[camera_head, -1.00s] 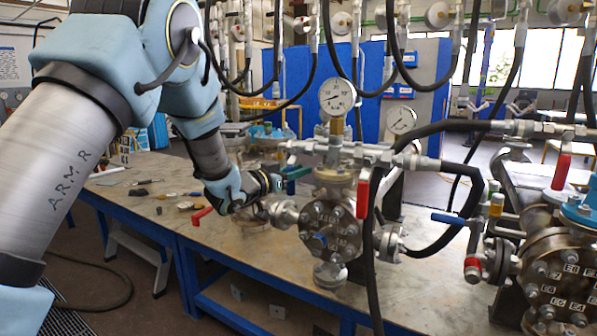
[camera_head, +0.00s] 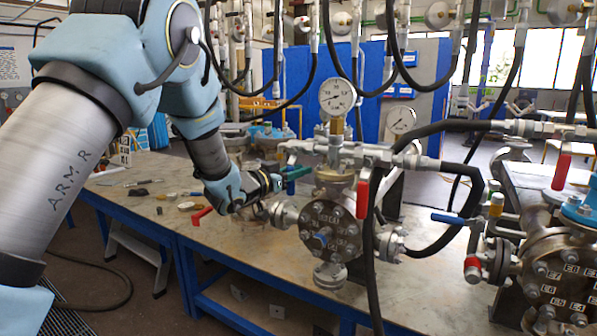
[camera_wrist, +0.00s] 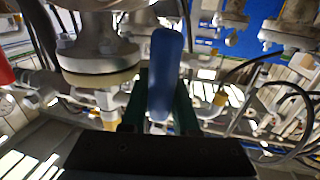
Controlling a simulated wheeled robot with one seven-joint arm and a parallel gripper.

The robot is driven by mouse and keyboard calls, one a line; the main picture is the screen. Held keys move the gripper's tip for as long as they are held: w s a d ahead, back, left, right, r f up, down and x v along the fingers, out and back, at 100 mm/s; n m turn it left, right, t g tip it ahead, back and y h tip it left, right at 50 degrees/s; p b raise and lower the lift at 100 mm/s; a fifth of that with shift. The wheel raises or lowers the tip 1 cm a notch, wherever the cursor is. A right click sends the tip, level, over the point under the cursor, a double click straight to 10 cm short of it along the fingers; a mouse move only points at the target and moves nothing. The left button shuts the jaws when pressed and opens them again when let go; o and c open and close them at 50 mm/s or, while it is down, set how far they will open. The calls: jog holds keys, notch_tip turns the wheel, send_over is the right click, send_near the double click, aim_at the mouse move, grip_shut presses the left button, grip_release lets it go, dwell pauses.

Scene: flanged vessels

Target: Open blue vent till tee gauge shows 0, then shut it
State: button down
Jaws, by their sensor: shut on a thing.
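The tee gauge (camera_head: 337,97) is a round white dial atop the tee, above the near flanged vessel (camera_head: 331,228). Its needle is too small to read exactly. In the wrist view, the blue vent handle (camera_wrist: 166,75) stands upright between the dark green fingers of my gripper (camera_wrist: 160,108). My gripper is shut on it. In the head view, my gripper (camera_head: 289,178) is at the left side of the tee, below the gauge, and its fingers mostly hide the handle.
A red lever (camera_head: 363,200) is on the tee's right, near a black hose (camera_head: 370,262). Another red lever (camera_head: 202,215) is below my wrist. A second vessel (camera_head: 566,266) with a blue lever (camera_head: 447,218) stands at right. Small loose parts lie on the bench (camera_head: 235,250) at left.

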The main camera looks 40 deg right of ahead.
jog(key=shift+w+f+b, duration=0.15)
jog(key=shift+b, duration=0.2)
jog(key=m+b, duration=0.1)
jog(key=w+m+b, duration=0.1)
jog(key=m, duration=0.1)
jog(key=w+m+b, duration=0.1)
jog(key=b, duration=0.1)
jog(key=shift+a+y, duration=0.3)
jog(key=shift+y, duration=0.1)
jog(key=shift+w+a+r+m+t+y+b, duration=0.15)
jog(key=shift+w+r+m+t+y+b, duration=0.2)
jog(key=shift+m+b, duration=0.55)
jog(key=shift+w+a+r+m+t+y+b, duration=0.15)
jog(key=shift+w+r+m+b, duration=0.3)
jog(key=shift+m, duration=0.75)
jog(key=c, duration=0.9)
grip_release()
jog(key=shift+c, duration=0.2)
